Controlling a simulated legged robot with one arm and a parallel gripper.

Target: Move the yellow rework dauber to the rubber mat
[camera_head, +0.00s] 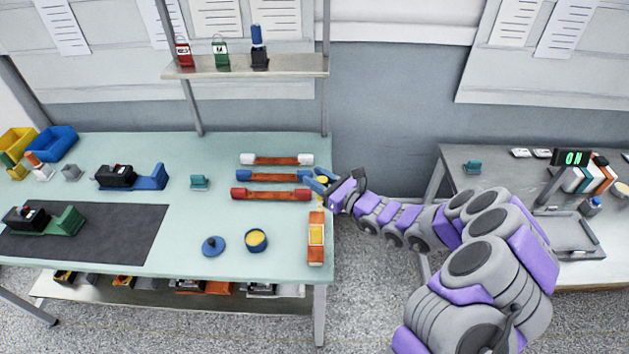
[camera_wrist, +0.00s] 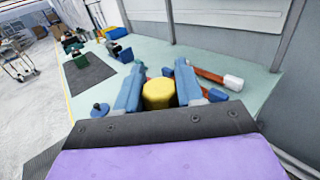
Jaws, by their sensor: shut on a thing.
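My gripper (camera_head: 324,183) is at the right edge of the light green bench, beside the ends of the coloured rods. In the wrist view its two blue fingers (camera_wrist: 157,88) are shut on the yellow dauber (camera_wrist: 158,94), whose rounded yellow top shows between them. In the head view only a small yellow part of the dauber (camera_head: 322,180) shows by the fingers. The dark rubber mat (camera_head: 120,240) lies flat at the bench's left front. It also shows in the wrist view (camera_wrist: 93,78), at the upper left, well apart from the gripper.
A black-and-green breaker (camera_head: 45,219) sits on the mat's left part; its right part is bare. Rods with white, blue (camera_head: 275,176) and red ends, a blue pot (camera_head: 256,241), its lid (camera_head: 213,246) and an orange meter (camera_head: 316,240) lie between. A shelf (camera_head: 250,67) overhangs the back.

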